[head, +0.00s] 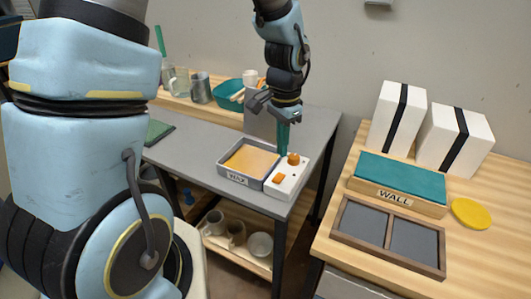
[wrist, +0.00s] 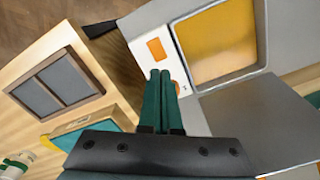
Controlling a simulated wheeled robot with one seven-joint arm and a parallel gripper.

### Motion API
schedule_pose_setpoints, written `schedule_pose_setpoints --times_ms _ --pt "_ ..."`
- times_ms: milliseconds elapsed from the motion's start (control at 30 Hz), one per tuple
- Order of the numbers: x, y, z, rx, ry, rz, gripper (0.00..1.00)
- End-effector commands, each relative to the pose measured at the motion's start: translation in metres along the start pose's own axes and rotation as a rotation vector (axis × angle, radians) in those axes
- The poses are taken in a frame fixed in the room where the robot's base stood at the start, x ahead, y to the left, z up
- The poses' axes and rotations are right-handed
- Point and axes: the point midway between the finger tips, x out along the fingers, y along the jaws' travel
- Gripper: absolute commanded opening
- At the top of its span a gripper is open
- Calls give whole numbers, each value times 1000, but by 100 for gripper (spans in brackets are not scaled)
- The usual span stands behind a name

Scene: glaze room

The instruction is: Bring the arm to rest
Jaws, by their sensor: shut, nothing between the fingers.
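My gripper (head: 283,138) is shut and empty, with its green fingers pointing down. In the head view its fingertips are just above and beside the orange knob (head: 293,158) on the white control box (head: 289,178). In the wrist view the shut fingers (wrist: 159,75) lie over the edge of the white box, and the knob is mostly hidden behind them. An orange rectangular button (wrist: 156,48) shows on the box. Whether the fingers touch the knob I cannot tell.
A grey wax tray (head: 236,179) with orange-yellow contents adjoins the box on the grey table (head: 190,153). On the right wooden table stand white boxes (head: 397,120), a teal-topped WALL block (head: 399,182), a divided tray (head: 387,238) and a yellow disc (head: 471,213). Mugs (head: 236,234) sit on the shelf below.

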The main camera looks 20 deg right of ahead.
Motion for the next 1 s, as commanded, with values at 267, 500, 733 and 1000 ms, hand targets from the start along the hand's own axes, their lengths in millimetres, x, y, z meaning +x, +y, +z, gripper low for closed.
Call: schedule_pose_setpoints --times_ms 267,500,733,1000 --pt "-15 -31 36 -183 15 -18 0" --pt "-52 -84 161 -775 74 -60 0" --pt "-66 -87 232 -1132 120 -77 0" --pt "-67 -86 238 -1168 124 -78 0"
